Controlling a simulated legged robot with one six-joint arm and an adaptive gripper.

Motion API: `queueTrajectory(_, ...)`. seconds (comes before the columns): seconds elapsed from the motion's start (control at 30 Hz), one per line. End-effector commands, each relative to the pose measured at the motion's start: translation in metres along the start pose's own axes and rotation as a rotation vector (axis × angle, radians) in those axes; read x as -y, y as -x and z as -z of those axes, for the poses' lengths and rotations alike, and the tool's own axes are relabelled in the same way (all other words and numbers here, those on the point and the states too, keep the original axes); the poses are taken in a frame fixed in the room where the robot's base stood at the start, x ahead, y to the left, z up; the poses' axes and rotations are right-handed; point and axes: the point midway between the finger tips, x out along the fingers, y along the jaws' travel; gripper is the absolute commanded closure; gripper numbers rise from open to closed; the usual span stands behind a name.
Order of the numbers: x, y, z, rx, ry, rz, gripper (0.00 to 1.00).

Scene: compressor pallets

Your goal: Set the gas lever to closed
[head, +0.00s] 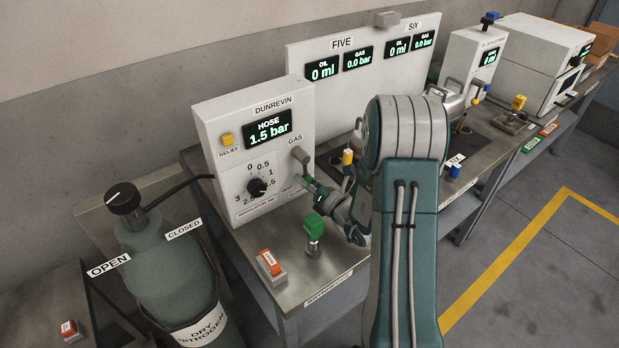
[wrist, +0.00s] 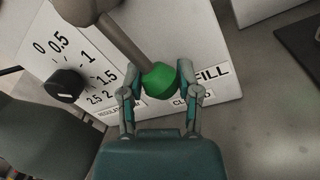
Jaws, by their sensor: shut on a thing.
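The gas lever is on the front of the white Dunrevin box (head: 222,160), under the word GAS. Its grey pivot (head: 301,154) shows in the head view, with the lever hanging down from it. In the wrist view the lever's grey rod (wrist: 122,42) runs from the top left down to a green knob (wrist: 158,81). My gripper (wrist: 158,82) has one finger on each side of the knob and is shut on it. A FILL label (wrist: 211,76) is right of the knob. A label reading CLOSED is below it, partly hidden by a finger. In the head view my gripper (head: 312,186) hides the lever's end.
A black regulator dial (head: 257,187) is left of the lever; the hose display (head: 267,130) reads 1.5 bar. A green-topped fitting (head: 314,228) and a red-and-white block (head: 270,264) stand on the bench in front. A nitrogen cylinder (head: 165,265) is at left.

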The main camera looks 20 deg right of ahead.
Motion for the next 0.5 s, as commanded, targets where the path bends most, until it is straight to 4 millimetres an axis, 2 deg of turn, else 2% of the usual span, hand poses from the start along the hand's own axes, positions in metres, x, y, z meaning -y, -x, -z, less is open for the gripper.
queueTrajectory(0.5,-0.0032,-0.0012,0.0008,0.012,-0.049,0.0,1.0)
